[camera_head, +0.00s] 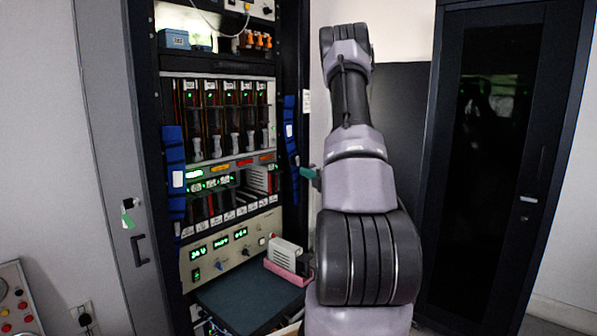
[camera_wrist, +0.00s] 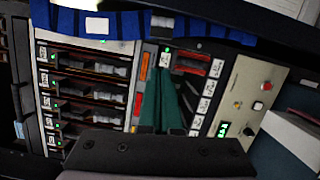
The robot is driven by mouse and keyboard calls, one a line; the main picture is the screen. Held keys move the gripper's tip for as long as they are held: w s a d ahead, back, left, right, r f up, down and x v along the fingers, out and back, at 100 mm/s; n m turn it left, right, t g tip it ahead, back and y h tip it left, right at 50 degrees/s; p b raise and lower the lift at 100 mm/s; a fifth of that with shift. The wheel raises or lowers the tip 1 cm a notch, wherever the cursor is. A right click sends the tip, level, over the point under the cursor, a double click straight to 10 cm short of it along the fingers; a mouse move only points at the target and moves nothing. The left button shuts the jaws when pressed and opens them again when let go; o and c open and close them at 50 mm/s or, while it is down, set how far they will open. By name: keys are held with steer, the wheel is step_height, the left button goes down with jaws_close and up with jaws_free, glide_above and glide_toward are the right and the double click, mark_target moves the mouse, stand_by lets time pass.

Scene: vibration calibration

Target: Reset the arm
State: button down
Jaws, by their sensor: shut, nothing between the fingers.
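My arm stands in the right middle of the head view, in front of the gap between the equipment rack (camera_head: 221,67) and a dark cabinet. It hides most of my gripper there; only a green fingertip part (camera_head: 308,173) shows at the arm's left edge. In the wrist view, the green fingers of my gripper (camera_wrist: 165,78) are together, with nothing between them. They point toward the rack front, between the row of slotted modules (camera_wrist: 85,85) and the panel with knobs and a green display (camera_wrist: 245,105). I cannot tell how far they are from the rack.
A grey device (camera_head: 287,252) sits in a pink tray (camera_head: 287,273) on the rack's dark shelf (camera_head: 245,305), close to my arm. The dark cabinet (camera_head: 497,150) stands at right. A control box with red buttons (camera_head: 15,302) is at lower left. Blue straps (camera_head: 174,170) hang on the rack.

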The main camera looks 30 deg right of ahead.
steer(key=shift+s, duration=0.9)
steer(key=s+a+r+n+g+y, duration=0.1)
steer(key=a+r+n+g+y, duration=0.1)
steer(key=a+r+n+y, duration=0.5)
steer(key=s+a+r+n+g+y, duration=0.1)
steer(key=a+r+n+g+y, duration=0.15)
steer(key=a+n, duration=0.55)
steer(key=s+a+r+n+g, duration=0.2)
steer(key=s+a+n+g, duration=0.25)
steer(key=a, duration=0.25)
steer(key=s+a+r+n+g, duration=0.2)
steer(key=s+a+n+g, duration=0.1)
steer(key=s+a+n, duration=0.3)
steer(key=s+a+r+n+g+h, duration=0.1)
steer(key=s+a+n+h, duration=0.1)
steer(key=s+n, duration=0.25)
steer(key=s+a+n+g+h, duration=0.1)
steer(key=s+a+n, duration=0.2)
steer(key=s+n, duration=0.15)
steer(key=s+d+r+n+t+h, duration=0.3)
steer(key=s+n+h, duration=0.3)
steer(key=n, duration=0.7)
steer(key=shift+s+d+r, duration=0.4)
steer(key=shift+d+r, duration=0.2)
steer(key=shift+d, duration=0.2)
steer(key=shift+h, duration=0.25)
